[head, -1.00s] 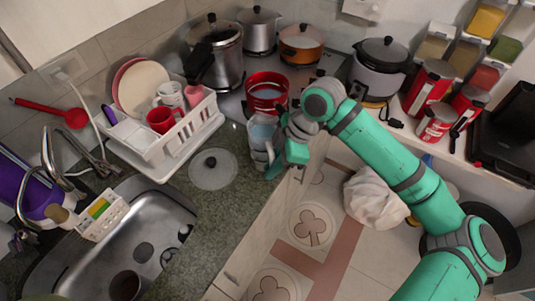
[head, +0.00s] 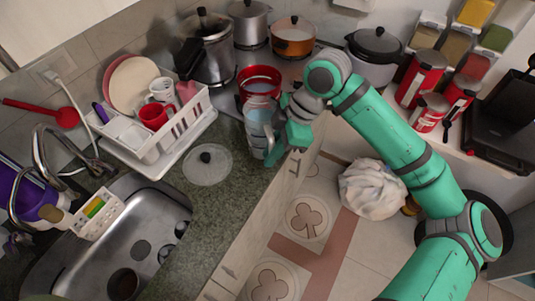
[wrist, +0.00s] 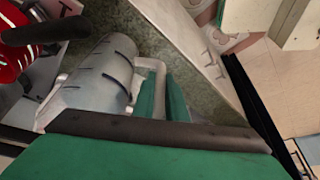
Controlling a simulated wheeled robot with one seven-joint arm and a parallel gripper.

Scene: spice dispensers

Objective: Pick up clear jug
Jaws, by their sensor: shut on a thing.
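The clear jug (head: 259,126) stands near the counter's front edge, next to the red pot, in the head view. In the wrist view the jug (wrist: 98,78) lies along the left, its grey marked side showing and its handle (wrist: 153,75) reaching between my green fingers. My gripper (head: 274,150) is at the jug's right side in the head view. It is shut on the jug's handle; the fingers (wrist: 162,98) show in the wrist view. I cannot tell whether the jug's base touches the counter.
The red pot (head: 259,82) is close behind the jug. A glass lid (head: 207,165) lies on the counter to the left, before the white dish rack (head: 160,150). The sink (head: 105,255) is at the lower left. A white bag (head: 372,188) is on the floor.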

